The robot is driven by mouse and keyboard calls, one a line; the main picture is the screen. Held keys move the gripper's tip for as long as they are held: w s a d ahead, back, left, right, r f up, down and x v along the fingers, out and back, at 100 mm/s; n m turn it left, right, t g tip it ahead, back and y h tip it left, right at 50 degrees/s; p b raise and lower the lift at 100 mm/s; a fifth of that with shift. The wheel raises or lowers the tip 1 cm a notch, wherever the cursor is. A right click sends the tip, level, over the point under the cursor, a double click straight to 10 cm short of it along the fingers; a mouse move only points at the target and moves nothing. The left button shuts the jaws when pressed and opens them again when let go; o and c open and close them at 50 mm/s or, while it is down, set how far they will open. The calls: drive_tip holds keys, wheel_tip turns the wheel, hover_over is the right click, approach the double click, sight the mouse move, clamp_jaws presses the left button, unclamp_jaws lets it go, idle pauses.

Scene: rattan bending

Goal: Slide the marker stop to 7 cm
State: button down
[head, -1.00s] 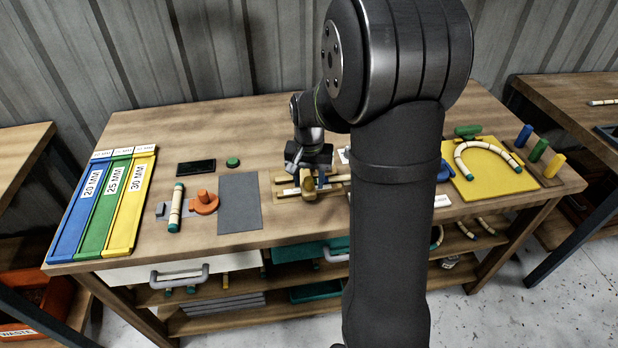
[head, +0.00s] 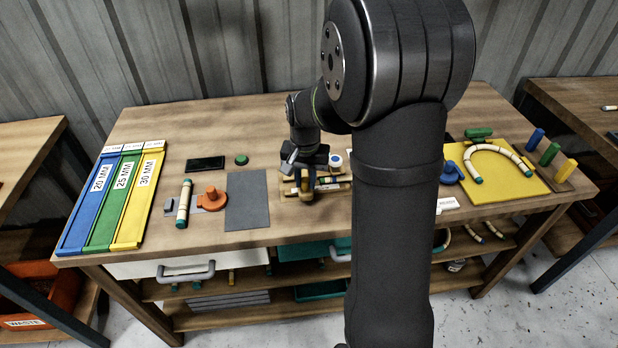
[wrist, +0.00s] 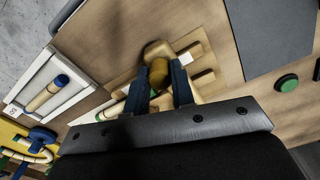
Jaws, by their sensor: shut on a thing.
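The marker stop (wrist: 158,73), a tan-brown rounded block, sits on a light wooden jig (wrist: 203,79) with raised rails. In the wrist view my gripper (wrist: 164,78) has its two dark blue fingers shut on the stop, one at each side. In the head view my gripper (head: 305,172) reaches down to the jig near its left part, and the stop shows there (head: 307,187) just in front of the fingers. No scale marks on the jig can be read, so the stop's distance cannot be told. My arm hides part of the table to the right of the jig.
A grey mat (head: 247,202) lies left of the jig. An orange clamp (head: 212,198) and a rattan piece (head: 184,204) lie further left. A small round pot (head: 336,161) stands behind the jig. A yellow board (head: 508,176) with a bent rattan piece is at right.

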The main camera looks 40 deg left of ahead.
drive_tip(key=c, duration=1.2)
unclamp_jaws()
drive_tip(key=shift+c, duration=0.2)
wheel_tip(320, 180, up, 18)
drive_tip(key=shift+f, duration=0.25)
drive_tip(key=shift+f, duration=0.15)
wheel_tip(320, 180, down, 17)
drive_tip(key=shift+f, duration=0.2)
drive_tip(key=shift+w+d+r, duration=0.1)
drive_tip(key=shift+w+d, duration=0.2)
drive_tip(key=shift+w, duration=0.05)
drive_tip(key=shift+o, duration=0.5)
